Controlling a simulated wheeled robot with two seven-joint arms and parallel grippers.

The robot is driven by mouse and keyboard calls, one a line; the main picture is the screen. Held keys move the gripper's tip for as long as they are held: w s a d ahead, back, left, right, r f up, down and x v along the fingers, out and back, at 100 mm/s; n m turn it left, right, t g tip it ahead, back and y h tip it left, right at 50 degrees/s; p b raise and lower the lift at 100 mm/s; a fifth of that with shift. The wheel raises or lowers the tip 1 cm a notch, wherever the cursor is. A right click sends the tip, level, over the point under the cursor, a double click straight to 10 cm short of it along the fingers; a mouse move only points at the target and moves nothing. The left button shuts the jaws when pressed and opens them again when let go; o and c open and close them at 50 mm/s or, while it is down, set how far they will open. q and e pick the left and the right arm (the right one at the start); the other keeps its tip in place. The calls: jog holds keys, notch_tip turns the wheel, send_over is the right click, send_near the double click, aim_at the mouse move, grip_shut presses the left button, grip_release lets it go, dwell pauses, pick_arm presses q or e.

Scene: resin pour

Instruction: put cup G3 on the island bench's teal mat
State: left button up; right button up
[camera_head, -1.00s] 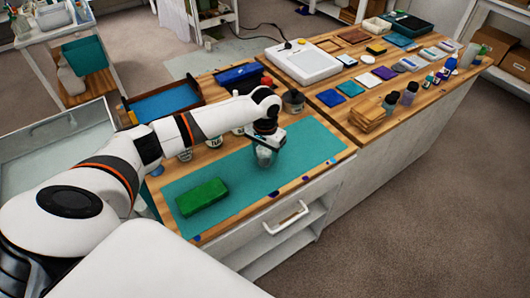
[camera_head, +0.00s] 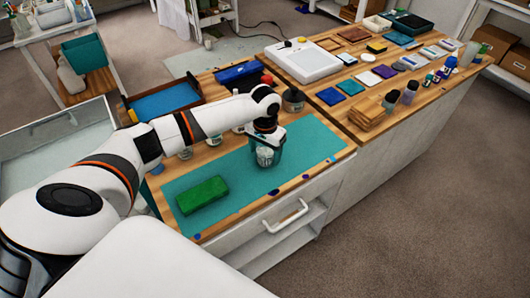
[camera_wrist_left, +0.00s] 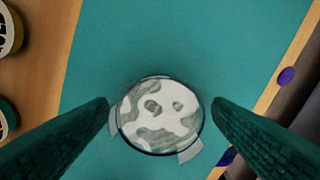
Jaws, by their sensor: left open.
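A clear cup (camera_head: 265,157) with white and grey marbled contents stands on the teal mat (camera_head: 236,172) of the near bench. I cannot read its label. In the left wrist view the cup (camera_wrist_left: 158,114) is seen from above, upright, with the mat (camera_wrist_left: 190,40) around it. My left gripper (camera_head: 268,147) is over the cup. Its dark green fingers, seen in the left wrist view (camera_wrist_left: 160,112), are open on both sides of the cup, with a gap at each side. My right gripper is out of view.
A green block (camera_head: 202,194) lies on the mat's near left part. Several labelled cups stand along the mat's back edge, partly behind my arm. A dark jar (camera_head: 293,99) stands behind the gripper. The mat's right part is clear.

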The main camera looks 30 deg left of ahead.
pick_arm(q)
notch_tip(320, 180, up, 12)
jog(key=b, duration=0.1)
jog(key=shift+f, duration=0.25)
dwell(0.5)
